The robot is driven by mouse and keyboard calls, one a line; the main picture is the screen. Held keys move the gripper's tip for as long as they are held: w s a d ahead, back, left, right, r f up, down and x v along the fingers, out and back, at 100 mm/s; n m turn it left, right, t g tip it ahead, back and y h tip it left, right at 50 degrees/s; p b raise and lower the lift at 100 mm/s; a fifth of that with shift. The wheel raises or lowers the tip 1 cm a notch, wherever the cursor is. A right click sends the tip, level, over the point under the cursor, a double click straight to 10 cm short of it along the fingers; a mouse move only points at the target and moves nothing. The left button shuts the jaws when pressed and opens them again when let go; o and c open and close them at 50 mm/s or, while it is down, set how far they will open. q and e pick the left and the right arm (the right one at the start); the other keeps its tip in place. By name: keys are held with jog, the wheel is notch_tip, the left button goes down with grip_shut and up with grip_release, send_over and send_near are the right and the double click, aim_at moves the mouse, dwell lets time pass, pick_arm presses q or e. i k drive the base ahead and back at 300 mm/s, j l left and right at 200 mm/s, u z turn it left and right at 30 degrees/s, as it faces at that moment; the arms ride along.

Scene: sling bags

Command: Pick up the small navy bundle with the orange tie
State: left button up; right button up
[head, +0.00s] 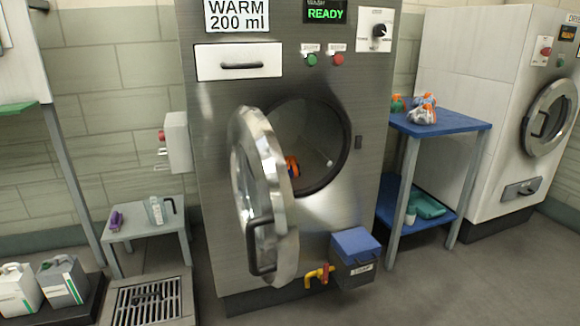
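A small orange and dark item (292,167) shows inside the drum opening of the big steel washer (222,130). The open door partly hides it, and I cannot tell whether it is the navy bundle with the orange tie. A pale bundle with orange and blue-grey parts (423,110) lies on the blue-topped table (462,124) to the right. A smaller green and orange item (397,103) is beside it, at the table's back left. Neither of my grippers is in view.
The washer's round door (281,185) stands open toward me. A blue-lidded box (355,245) and yellow pipe (318,275) are low at its front. A small grey table (147,222), floor grate (150,302) and jugs (62,281) stand left. Floor at front right is clear.

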aim_at(292, 168)
jog(key=i+l, duration=0.2)
jog(key=l, duration=0.15)
jog(key=i+l+u, duration=0.1)
jog(key=l, duration=0.25)
jog(key=i+l, duration=0.45)
jog(key=l, duration=0.25)
jog(key=i+l+u, duration=0.1)
jog(key=l, duration=0.25)
jog(key=i+l, duration=0.25)
jog(key=l, duration=0.15)
jog(key=u, duration=0.05)
